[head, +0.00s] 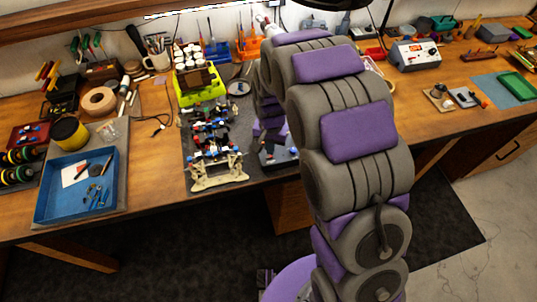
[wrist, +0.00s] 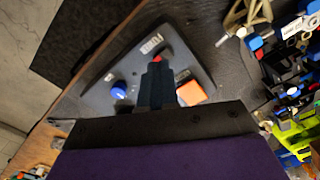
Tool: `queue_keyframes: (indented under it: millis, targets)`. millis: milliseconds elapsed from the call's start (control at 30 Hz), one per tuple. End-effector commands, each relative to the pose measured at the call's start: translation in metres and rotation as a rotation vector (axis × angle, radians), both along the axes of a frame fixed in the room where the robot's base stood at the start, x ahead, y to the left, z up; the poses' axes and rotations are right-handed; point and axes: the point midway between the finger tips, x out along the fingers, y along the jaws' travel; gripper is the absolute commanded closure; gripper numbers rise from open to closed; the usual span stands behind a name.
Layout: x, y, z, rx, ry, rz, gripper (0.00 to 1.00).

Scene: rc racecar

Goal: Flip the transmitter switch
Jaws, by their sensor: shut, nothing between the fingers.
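The transmitter (wrist: 106,78) is a dark grey slab with slanted sides, a blue knob (wrist: 118,92), an orange square part (wrist: 191,93) and small white labels. In the head view the transmitter (head: 283,157) lies at the bench's front edge, partly hidden by my arm. My gripper (wrist: 156,78) is shut and empty, over the transmitter between the knob and the orange part. A small red spot shows right at the fingertips; it may be the switch, which is otherwise hidden. I cannot tell whether the fingers touch it.
The racecar chassis (head: 213,135) stands on the dark mat left of the transmitter, with a beige part (head: 219,172) at its front. A lime-green bin (head: 201,88) is behind it. A blue tray (head: 75,187) lies at the left. Bench room right of my arm (head: 435,118) is mostly clear.

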Motion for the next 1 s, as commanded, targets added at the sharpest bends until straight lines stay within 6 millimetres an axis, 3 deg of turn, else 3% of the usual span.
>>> queue_keyframes:
  millis: [1000]
  targets:
    - [0.000,0.000,-0.013,-0.001,0.001,0.000,1.00]
